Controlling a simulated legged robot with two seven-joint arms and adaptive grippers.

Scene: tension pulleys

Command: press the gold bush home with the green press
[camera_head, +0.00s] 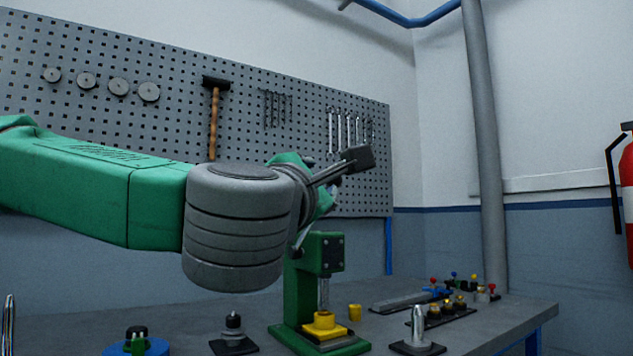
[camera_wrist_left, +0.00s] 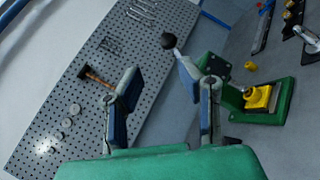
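The green press (camera_head: 300,292) stands on the bench, with its lever raised and ending in a black knob (camera_head: 358,158). A yellow block (camera_head: 325,325) sits on its base under the steel ram; it also shows in the left wrist view (camera_wrist_left: 258,98). I cannot tell whether a bush is in it. A small gold bush (camera_head: 355,312) stands on the bench right of the press, also visible in the left wrist view (camera_wrist_left: 251,66). My left gripper (camera_wrist_left: 160,82) is open near the lever; the knob (camera_wrist_left: 168,40) shows beyond its fingers. My wrist partly hides the gripper in the head view.
A rack (camera_head: 445,314) with several gold and dark parts lies right of the press. A metal pin on a black base (camera_head: 417,330) stands in front. A dark-based fixture (camera_head: 234,335) and a blue round part (camera_head: 137,345) are at left. The pegboard (camera_head: 60,110) is behind.

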